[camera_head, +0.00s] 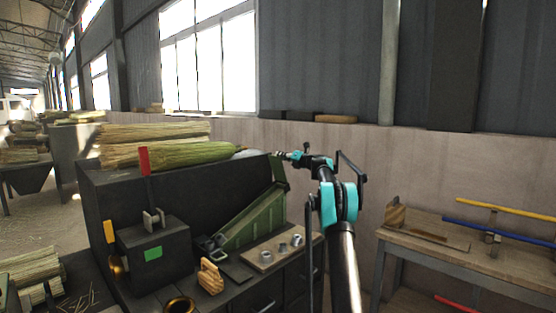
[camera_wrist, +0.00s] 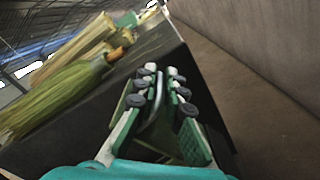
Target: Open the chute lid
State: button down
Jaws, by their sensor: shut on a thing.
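The green chute (camera_head: 252,222) slopes down to the left on the dark bench. A narrow dark green piece, seemingly the chute lid (camera_head: 279,171), stands steeply at the chute's upper right end. My gripper (camera_head: 287,156) is at the top of this piece. In the wrist view, my gripper (camera_wrist: 160,88) has its fingers close together around a dark greenish piece (camera_wrist: 163,132), seemingly the lid. The fingers hide most of it, so its exact grip point cannot be told.
Straw bundles (camera_head: 160,152) lie on the dark ledge behind the chute, left of my gripper. A dark box (camera_head: 150,258) with a red upright (camera_head: 144,160) stands left of the chute. A plate with metal rings (camera_head: 268,254) lies in front. A wooden table (camera_head: 480,255) stands right.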

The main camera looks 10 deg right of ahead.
jog(key=shift+w+d+f, duration=0.2)
jog(key=shift+w+d, duration=0.25)
jog(key=shift+d, duration=0.35)
jog(key=c, duration=1.6)
grip_release()
jog(key=shift+d, duration=0.1)
jog(key=v, duration=1.1)
jog(key=shift+s+d, duration=0.2)
jog(key=shift+s, duration=0.15)
